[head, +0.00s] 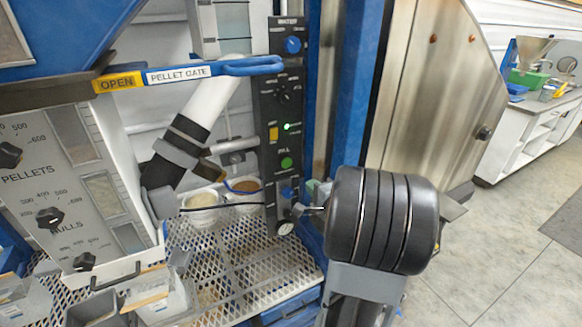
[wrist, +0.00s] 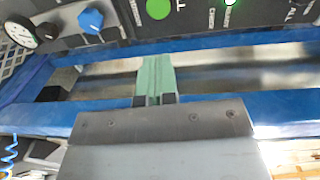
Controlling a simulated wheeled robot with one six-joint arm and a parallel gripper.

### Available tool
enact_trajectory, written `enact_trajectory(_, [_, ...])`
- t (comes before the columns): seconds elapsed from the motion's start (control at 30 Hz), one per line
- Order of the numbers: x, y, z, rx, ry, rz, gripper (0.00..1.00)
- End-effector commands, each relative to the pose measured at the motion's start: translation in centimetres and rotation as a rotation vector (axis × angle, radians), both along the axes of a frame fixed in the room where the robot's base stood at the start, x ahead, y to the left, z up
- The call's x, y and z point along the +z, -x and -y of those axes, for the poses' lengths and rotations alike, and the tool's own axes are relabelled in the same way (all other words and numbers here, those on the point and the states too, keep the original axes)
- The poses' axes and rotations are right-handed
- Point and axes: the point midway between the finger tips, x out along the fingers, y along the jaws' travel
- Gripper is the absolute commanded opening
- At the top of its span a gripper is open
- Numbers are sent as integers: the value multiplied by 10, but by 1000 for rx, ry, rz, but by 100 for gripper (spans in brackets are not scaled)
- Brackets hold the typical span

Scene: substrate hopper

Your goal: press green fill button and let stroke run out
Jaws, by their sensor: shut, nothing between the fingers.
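The round green fill button (head: 286,162) sits on the dark control panel (head: 264,105), under a FILL label. It also shows at the top edge of the wrist view (wrist: 158,9). My gripper (wrist: 155,62) is shut and empty, its green fingers pointing toward the panel. A gap shows between the fingertips and the button in the wrist view, so they look apart. In the head view my gripper is mostly hidden behind my dark wrist, right of the panel's lower end. A small green lamp (head: 287,126) is lit above the button.
A blue knob (wrist: 91,20) and a round gauge (wrist: 20,32) sit beside the button in the wrist view. A yellow switch (head: 273,133) is above it. A blue post (head: 352,90) stands right of the panel. Two cups (head: 203,205) stand on the mesh shelf, left.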

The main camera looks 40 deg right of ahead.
Motion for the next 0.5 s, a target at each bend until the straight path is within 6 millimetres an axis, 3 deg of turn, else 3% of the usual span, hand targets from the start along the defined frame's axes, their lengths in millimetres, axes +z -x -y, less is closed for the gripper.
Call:
enact_trajectory(0.17, [-2, -20, 2, 2, 0, -1, 0])
enact_trajectory(0.5, [-5, -84, 10, 1, 0, 0, 0])
